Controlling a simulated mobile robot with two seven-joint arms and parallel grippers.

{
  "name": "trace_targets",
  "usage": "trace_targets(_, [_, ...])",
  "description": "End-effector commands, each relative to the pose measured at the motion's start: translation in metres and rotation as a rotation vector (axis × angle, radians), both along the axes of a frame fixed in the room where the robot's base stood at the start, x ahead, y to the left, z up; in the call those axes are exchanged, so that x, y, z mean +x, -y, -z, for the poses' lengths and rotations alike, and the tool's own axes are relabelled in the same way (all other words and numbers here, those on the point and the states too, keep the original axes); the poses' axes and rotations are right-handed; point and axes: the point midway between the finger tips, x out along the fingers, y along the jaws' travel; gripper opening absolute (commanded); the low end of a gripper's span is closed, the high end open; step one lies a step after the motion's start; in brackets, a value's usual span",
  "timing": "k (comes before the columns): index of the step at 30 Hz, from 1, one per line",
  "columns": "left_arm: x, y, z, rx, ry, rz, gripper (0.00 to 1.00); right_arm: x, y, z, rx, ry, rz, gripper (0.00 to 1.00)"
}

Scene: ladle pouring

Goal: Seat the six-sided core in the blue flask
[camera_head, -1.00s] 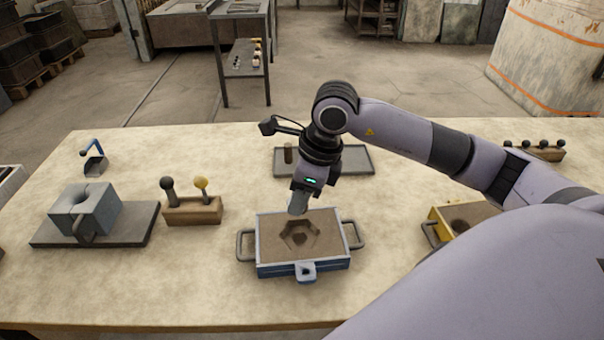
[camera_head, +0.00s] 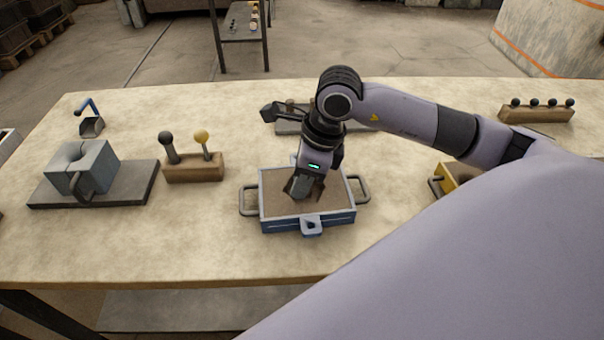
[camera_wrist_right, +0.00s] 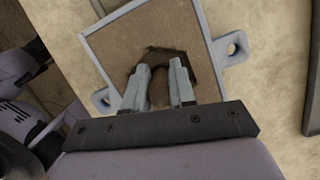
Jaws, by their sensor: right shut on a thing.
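The blue flask (camera_head: 285,222) is a sand-filled box with side handles, in the middle of the table. It also shows in the wrist view (camera_wrist_right: 205,25), where a dark six-sided hollow (camera_wrist_right: 188,58) opens in its sand. My right gripper (camera_head: 300,192) points down at this hollow, its fingertips at or inside the opening. In the wrist view its fingers (camera_wrist_right: 160,80) are shut on a brown piece, the core (camera_wrist_right: 159,95), mostly hidden between them. I cannot tell whether the core touches the hollow's walls or floor. My left gripper is not in view.
A grey block (camera_head: 82,165) on a dark plate and a wooden stand (camera_head: 195,168) with knobbed tools are left. A yellow flask (camera_head: 443,183) is right, partly behind my arm. A tray (camera_head: 288,127) sits behind the gripper.

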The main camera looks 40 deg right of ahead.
Motion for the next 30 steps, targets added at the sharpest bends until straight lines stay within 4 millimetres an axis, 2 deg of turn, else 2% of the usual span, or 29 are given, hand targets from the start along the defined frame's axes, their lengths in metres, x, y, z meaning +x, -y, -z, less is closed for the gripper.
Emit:
trace_targets(3, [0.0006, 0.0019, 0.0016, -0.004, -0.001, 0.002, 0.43, 0.0001, -0.0001, 0.0061, 0.001, 0.001, 0.000, 0.00])
trace_targets(15, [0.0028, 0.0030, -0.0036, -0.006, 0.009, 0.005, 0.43, 0.0001, 0.0000, 0.0056, 0.001, 0.000, 0.001, 0.00])
trace_targets(30, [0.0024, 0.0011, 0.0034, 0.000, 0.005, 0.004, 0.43, 0.0001, 0.0001, 0.0056, 0.000, 0.000, 0.001, 0.00])
